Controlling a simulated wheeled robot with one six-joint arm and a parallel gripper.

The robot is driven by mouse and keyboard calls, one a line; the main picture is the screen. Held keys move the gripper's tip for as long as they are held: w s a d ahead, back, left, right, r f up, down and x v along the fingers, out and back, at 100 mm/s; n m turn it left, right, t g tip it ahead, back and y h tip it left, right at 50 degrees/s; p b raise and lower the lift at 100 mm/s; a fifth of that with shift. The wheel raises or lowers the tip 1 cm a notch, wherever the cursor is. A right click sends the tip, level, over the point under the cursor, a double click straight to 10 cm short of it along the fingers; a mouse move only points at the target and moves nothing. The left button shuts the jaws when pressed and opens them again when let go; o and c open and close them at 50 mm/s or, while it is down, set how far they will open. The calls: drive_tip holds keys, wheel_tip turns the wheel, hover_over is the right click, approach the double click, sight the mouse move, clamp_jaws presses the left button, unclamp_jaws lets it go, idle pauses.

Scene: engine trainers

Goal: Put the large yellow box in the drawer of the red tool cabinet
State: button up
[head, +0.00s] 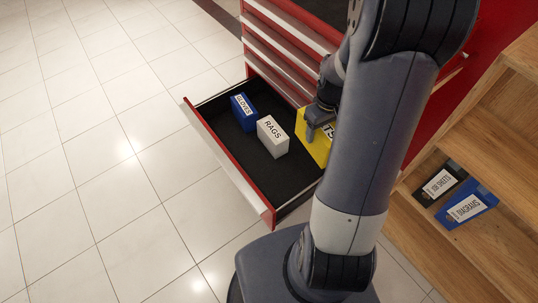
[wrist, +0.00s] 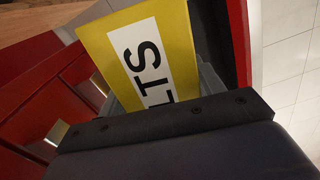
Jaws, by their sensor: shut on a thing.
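The large yellow box (head: 313,142) has a white label with black letters, of which "TS" shows in the head view and "LTS" in the wrist view (wrist: 148,58). My gripper (head: 320,117) is shut on it. The box is at the right part of the open drawer (head: 222,170) of the red tool cabinet (head: 287,40). My arm hides the right side of the box. I cannot tell whether the box touches the drawer floor.
In the drawer stand a blue box marked GLOVES (head: 244,112) and a white box marked RAGS (head: 272,136). The drawer's front part is bare. At the right, a wooden shelf (head: 472,243) holds a black box (head: 439,183) and a blue DIAGRAMS box (head: 467,208).

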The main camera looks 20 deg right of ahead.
drive_tip(key=s+d+f+n+b, duration=0.1)
drive_tip(key=s+d+f+b, duration=0.25)
drive_tip(key=f+b, duration=0.4)
drive_tip(key=s+d+f+n+b, duration=0.1)
drive_tip(key=s+d+f+b, duration=0.1)
drive_tip(key=s+f+b, duration=0.45)
drive_tip(key=w+a+b, duration=0.2)
drive_tip(key=w+a, duration=0.1)
drive_tip(key=w, duration=0.6)
drive_tip(key=w+a+b, duration=0.2)
drive_tip(key=w+a, duration=0.1)
drive_tip(key=w, duration=0.6)
drive_tip(key=shift+d+f+b, duration=0.15)
drive_tip(key=shift+f+b, duration=3.2)
drive_tip(key=shift+f, duration=6)
drive_tip(key=shift+f, duration=0.2)
drive_tip(key=o, duration=1.3)
drive_tip(key=shift+r, duration=0.1)
